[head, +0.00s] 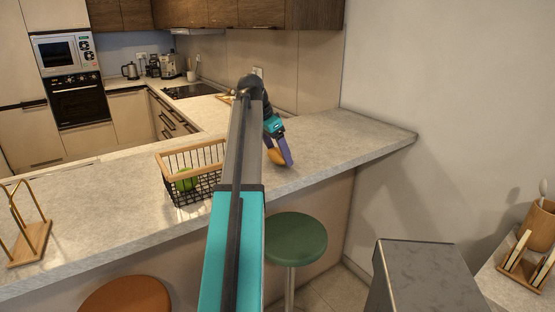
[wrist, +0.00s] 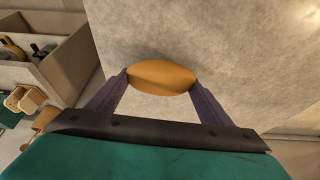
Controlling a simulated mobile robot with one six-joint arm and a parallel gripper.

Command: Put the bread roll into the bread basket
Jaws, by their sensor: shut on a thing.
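The bread roll (wrist: 162,76) is orange-brown and oval, and it sits between the two purple fingers of my gripper (wrist: 160,88) in the wrist view. My gripper is shut on it. In the head view the roll (head: 276,156) shows beside my gripper (head: 282,158), at or just above the counter; I cannot tell if it touches. The bread basket (head: 178,163) is black wire with a wooden rim and stands on the counter to the left of my gripper. A green thing (head: 186,181) lies in it. My arm hides the basket's right part.
The pale counter (head: 340,143) is clear to the right of my gripper. A gold-and-wood holder (head: 30,240) stands at the far left. A green stool (head: 295,240) and an orange stool (head: 126,296) stand in front. A wall (head: 430,90) bounds the right.

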